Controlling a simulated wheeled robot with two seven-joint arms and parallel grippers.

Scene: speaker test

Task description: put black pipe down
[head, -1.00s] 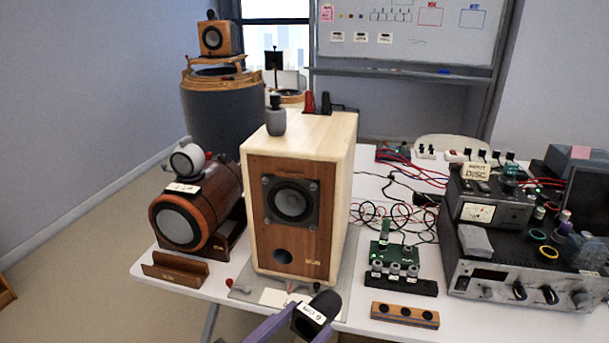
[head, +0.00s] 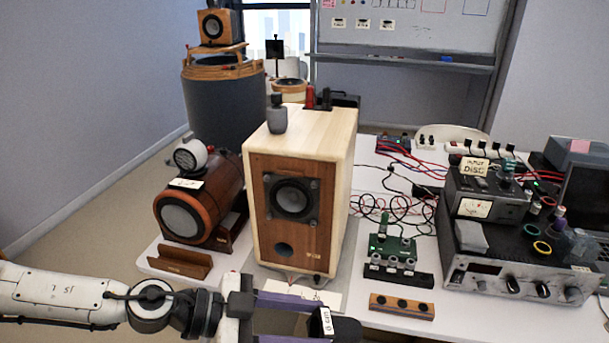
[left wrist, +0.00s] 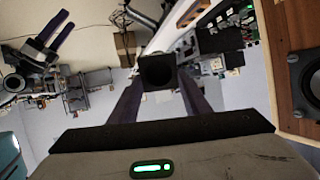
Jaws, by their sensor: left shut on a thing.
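The black pipe (head: 348,329), a short dark piece with a white label, is at the bottom of the head view, in front of the wooden speaker. My left gripper (head: 318,320) comes in from the left and is shut on it with purple fingers. The pipe's open square-looking end (left wrist: 157,72) shows between the fingertips in the left wrist view. The pipe appears held in front of the table edge; its height is unclear. My right gripper (left wrist: 48,38) shows at upper left in the left wrist view, its purple fingers apart and empty.
The wooden speaker (head: 328,175) stands on the white table. A wooden holder with three dark holes (head: 402,306) lies at the front edge, right of the pipe. A small wooden cradle (head: 184,262) sits left. A green circuit board (head: 392,246), cables and an amplifier (head: 510,275) crowd the right.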

